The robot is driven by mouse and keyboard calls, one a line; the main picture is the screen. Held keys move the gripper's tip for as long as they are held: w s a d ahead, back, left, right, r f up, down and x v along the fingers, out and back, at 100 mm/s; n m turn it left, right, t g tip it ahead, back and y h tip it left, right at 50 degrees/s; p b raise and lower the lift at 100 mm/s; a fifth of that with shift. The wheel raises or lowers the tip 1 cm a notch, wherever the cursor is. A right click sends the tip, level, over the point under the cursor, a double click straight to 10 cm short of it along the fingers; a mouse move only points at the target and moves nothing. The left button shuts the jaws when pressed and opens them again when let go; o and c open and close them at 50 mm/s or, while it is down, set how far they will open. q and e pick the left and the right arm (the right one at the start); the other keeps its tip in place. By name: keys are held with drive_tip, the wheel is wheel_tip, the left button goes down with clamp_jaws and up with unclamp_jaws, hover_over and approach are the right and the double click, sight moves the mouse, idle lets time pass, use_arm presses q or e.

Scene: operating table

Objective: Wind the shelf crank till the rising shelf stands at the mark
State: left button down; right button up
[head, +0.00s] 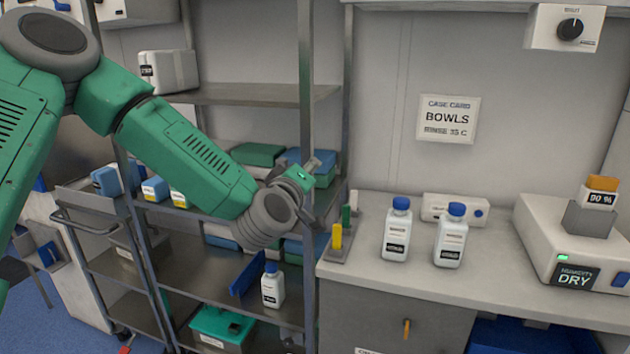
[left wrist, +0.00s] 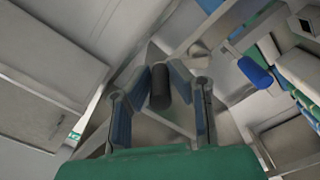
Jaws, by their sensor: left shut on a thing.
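My left gripper (head: 308,180) is at the right front post of the metal shelf rack (head: 306,80). In the left wrist view its two fingers (left wrist: 162,92) close around a dark cylindrical knob (left wrist: 160,88), which appears to be the crank handle. The rest of the crank is mostly hidden by the gripper in the head view. The rack has several shelves, including a lower one (head: 210,285) with a white bottle (head: 272,286) and a blue upright panel (head: 247,274). I cannot tell which shelf rises or where its mark is. My right gripper is not in view.
A counter (head: 500,285) right of the rack bears two blue-capped bottles (head: 397,232) (head: 451,238), a small stand with coloured pegs (head: 340,250) and a humidity device (head: 560,250). Green and blue packs (head: 258,154) lie on the rack behind my arm.

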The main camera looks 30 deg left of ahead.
use_arm(q)
drive_tip(key=n, duration=0.1)
drive_tip(key=a+n+b, duration=0.1)
drive_tip(key=n, duration=0.1)
drive_tip(key=n+b, duration=0.1)
drive_tip(key=shift+s+a+r+n, duration=0.15)
drive_tip(key=shift+s+a+n, duration=0.1)
drive_tip(key=shift+a+n, duration=0.1)
drive_tip(key=shift+s+a+n+b, duration=0.1)
drive_tip(key=shift+a+n+b, duration=0.2)
drive_tip(key=shift+n+b, duration=0.4)
drive_tip(key=shift+s+a+n+b, duration=0.1)
drive_tip(key=shift+a+n+b, duration=0.25)
drive_tip(key=shift+n, duration=0.5)
drive_tip(key=c, duration=1.5)
unclamp_jaws()
drive_tip(key=shift+a, duration=0.1)
drive_tip(key=shift+r, duration=0.1)
drive_tip(key=shift+v, duration=3.7)
